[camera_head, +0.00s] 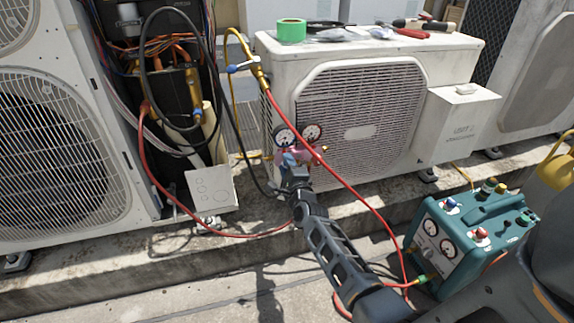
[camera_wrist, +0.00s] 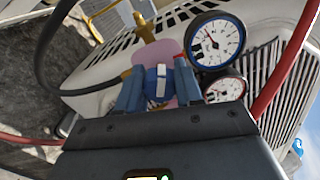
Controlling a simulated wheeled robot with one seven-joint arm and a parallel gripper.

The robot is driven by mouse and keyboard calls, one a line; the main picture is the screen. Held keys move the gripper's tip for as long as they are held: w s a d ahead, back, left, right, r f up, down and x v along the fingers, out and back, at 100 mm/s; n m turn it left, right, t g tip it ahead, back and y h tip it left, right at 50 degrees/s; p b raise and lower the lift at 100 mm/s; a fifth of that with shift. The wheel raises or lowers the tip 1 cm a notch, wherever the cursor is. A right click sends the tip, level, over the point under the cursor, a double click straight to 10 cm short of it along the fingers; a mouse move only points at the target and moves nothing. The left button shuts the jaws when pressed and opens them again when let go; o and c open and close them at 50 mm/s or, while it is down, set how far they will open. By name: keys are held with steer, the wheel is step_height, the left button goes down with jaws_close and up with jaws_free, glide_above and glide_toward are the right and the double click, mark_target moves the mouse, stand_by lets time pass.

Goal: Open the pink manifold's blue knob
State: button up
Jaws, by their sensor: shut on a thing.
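The pink manifold (camera_head: 301,156) hangs in front of the middle condenser unit, with two round gauges above it in the head view. In the wrist view the pink manifold body (camera_wrist: 168,59) shows behind my fingers, with a blue-ringed gauge (camera_wrist: 214,41) and a second gauge (camera_wrist: 225,90) beside it. The blue knob (camera_wrist: 156,84) sits between my two blue-grey fingertips. My gripper (camera_head: 291,163) is shut on the blue knob; it also shows in the wrist view (camera_wrist: 157,90). In the head view the knob is mostly hidden by the gripper.
A red hose (camera_head: 350,190) crosses over my arm's side, and a black hose (camera_head: 236,130) runs left of the manifold. A teal machine (camera_head: 462,240) stands at lower right. Tools and green tape (camera_head: 291,30) lie on the middle condenser (camera_head: 285,62). An opened unit stands at left.

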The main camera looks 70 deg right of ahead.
steer(key=n, duration=0.3)
steer(key=n+p, duration=0.1)
steer(key=n, duration=0.1)
steer(key=shift+w+a+n, duration=0.15)
steer(key=shift+n, duration=0.25)
steer(key=n+p, duration=0.1)
steer(key=n, duration=0.4)
steer(key=shift+f+p, duration=0.1)
steer(key=shift+p, duration=0.3)
steer(key=n+p, duration=0.2)
steer(key=n, duration=0.4)
steer(key=shift+f+n, duration=0.1)
steer(key=shift+n, duration=0.3)
steer(key=n+p, duration=0.1)
steer(key=n, duration=0.3)
steer(key=shift+f+n, duration=0.15)
steer(key=shift+n, duration=0.15)
steer(key=shift+s, duration=0.2)
steer(key=o, duration=0.7)
steer(key=shift+f, duration=0.1)
steer(key=o, duration=0.3)
steer(key=shift+r, duration=0.2)
